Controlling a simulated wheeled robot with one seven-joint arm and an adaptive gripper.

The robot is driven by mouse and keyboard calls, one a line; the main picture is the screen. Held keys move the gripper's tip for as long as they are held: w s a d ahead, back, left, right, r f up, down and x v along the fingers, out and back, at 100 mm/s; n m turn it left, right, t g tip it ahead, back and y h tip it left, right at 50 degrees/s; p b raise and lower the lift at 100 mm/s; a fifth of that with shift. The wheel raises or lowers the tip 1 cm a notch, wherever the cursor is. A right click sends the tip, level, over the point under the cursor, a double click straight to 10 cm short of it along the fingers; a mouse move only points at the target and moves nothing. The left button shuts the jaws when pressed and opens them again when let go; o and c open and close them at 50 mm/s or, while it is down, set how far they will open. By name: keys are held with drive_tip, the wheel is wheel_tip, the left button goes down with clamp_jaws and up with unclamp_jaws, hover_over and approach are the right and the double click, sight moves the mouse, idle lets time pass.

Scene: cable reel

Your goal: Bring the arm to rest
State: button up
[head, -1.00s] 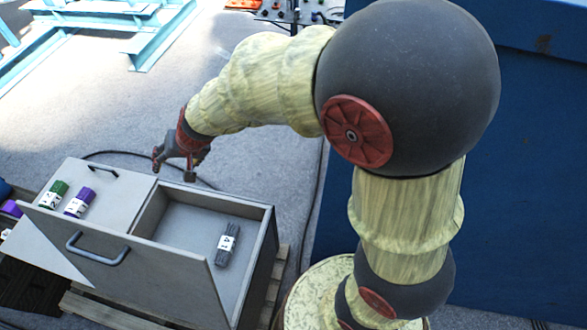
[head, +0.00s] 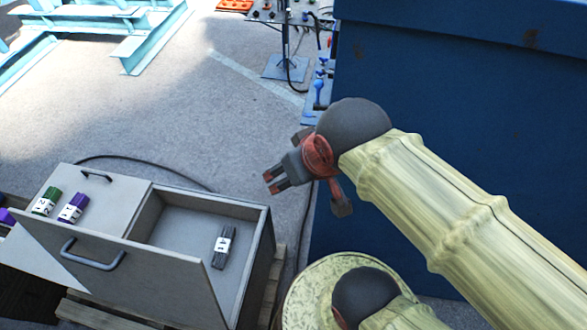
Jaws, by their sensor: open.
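My gripper (head: 272,182) is in the middle of the head view, to the right of and above the drawer. Its fingers point left and down, and nothing shows between them. My arm comes in from the lower right and is bent at the wrist. The gripper is clear of the grey drawer (head: 191,238), which is pulled open. A grey bundle (head: 222,246) with a white label lies in the drawer.
A green bundle (head: 46,201) and a purple bundle (head: 73,207) lie on the cabinet top (head: 115,200) at left. A large blue container (head: 470,110) stands close at right. Pale blue steel beams (head: 135,42) stand at the back left. Open floor lies between them.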

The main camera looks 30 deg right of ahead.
wheel_tip(320, 180, down, 9)
drive_tip(key=b, duration=0.9)
drive_tip(key=shift+f, duration=0.2)
